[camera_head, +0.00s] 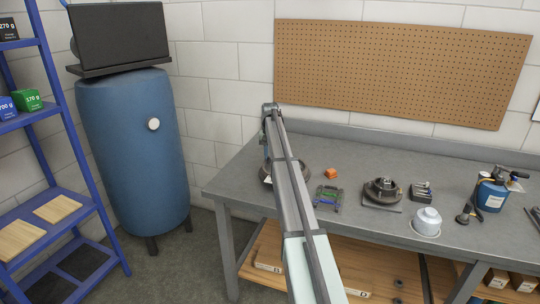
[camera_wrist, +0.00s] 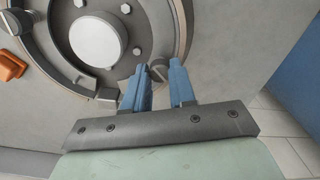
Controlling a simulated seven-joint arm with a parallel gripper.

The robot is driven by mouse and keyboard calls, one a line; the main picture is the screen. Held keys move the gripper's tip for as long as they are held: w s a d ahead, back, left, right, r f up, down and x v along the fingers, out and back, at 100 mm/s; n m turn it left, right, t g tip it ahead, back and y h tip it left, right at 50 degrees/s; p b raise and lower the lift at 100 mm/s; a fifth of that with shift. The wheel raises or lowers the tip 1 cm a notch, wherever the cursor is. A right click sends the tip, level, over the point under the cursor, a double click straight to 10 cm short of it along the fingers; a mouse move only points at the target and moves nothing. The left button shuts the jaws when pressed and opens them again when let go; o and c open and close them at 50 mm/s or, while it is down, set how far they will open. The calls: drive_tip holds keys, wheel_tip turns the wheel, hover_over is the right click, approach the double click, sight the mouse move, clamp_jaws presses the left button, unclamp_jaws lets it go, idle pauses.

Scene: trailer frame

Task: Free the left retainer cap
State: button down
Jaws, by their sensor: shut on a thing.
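A round dark grey assembly (camera_head: 266,174) lies on the workbench, mostly hidden behind my arm in the head view. In the wrist view its ring (camera_wrist: 68,75) surrounds a pale round hub (camera_wrist: 97,41) and several bolt heads. A small grey cap (camera_wrist: 158,72), which looks like the left retainer cap, sits at the ring's edge between the blue fingertips of my gripper (camera_wrist: 160,68). The fingers are shut on it. A similar grey cap (camera_wrist: 14,22) is on the ring's opposite side. I cannot tell whether the held cap is loose.
An orange block (camera_head: 330,174) lies just right of the assembly. The bench's left end is clear.

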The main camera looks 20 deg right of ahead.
drive_tip(key=n, duration=0.4)
drive_tip(key=shift+w+n, duration=0.1)
drive_tip(key=shift+n, duration=2.1)
drive_tip(key=c, duration=0.9)
unclamp_jaws()
drive_tip(key=shift+r, duration=0.1)
wheel_tip(320, 180, up, 14)
drive_tip(key=shift+f, duration=0.2)
